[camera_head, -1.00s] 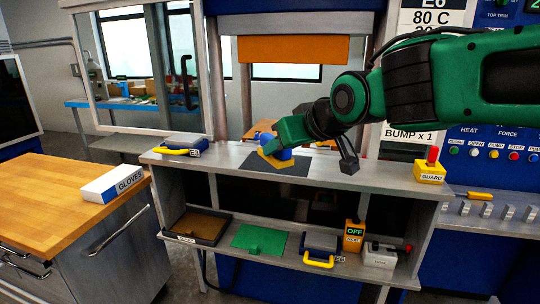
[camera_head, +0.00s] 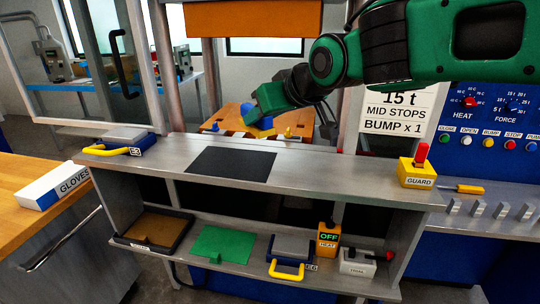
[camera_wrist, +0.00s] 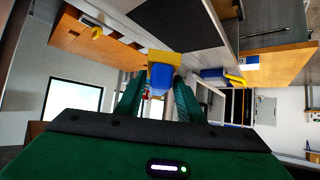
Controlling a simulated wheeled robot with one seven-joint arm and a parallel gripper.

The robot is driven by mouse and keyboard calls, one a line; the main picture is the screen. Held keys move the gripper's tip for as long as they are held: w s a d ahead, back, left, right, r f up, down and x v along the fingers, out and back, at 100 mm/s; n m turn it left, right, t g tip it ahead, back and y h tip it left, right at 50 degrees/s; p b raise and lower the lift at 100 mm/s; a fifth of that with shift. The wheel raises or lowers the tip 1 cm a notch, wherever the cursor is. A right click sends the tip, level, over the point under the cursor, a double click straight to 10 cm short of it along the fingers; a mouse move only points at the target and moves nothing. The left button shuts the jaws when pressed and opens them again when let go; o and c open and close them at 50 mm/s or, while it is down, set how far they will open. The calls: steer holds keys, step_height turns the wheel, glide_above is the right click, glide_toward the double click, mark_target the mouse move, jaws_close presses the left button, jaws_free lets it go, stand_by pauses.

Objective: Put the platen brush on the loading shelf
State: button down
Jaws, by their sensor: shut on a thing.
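My gripper (camera_wrist: 157,88) is shut on the platen brush, a blue block with a yellow part (camera_wrist: 158,72), seen between the two green fingers in the wrist view. In the head view the brush's blue part (camera_head: 265,122) shows below my green wrist, behind the shelf's back edge and in front of the wooden press table. My fingertips are mostly hidden there. The loading shelf (camera_head: 320,170) is the long grey metal top across the middle, with a black mat (camera_head: 232,163) on it. The brush looks apart from the shelf.
A blue-grey block with a yellow handle (camera_head: 118,142) stands on the shelf's left end, and a yellow guard box with a red knob (camera_head: 417,172) on its right end. A wooden table (camera_head: 240,117) with small pegs lies behind. An orange block (camera_head: 255,18) hangs above. The shelf's middle is clear.

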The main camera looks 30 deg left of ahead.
steer(key=w+d+f, duration=0.1)
steer(key=d+f, duration=0.1)
steer(key=d, duration=0.2)
steer(key=w+d+f, duration=0.1)
steer(key=d+f, duration=0.1)
steer(key=d, duration=0.2)
steer(key=w+d+f, duration=0.1)
steer(key=d+f, duration=0.2)
steer(key=shift+w+d, duration=0.25)
steer(key=shift+d, duration=0.15)
steer(key=shift+d+f, duration=0.1)
steer(key=shift+f, duration=1.95)
steer(key=c, duration=1.2)
jaws_free()
steer(key=shift+s+d+r, duration=0.1)
steer(key=shift+r, duration=0.05)
steer(key=v, duration=1.1)
steer(key=shift+s+d+r, duration=0.15)
steer(key=shift+d, duration=0.1)
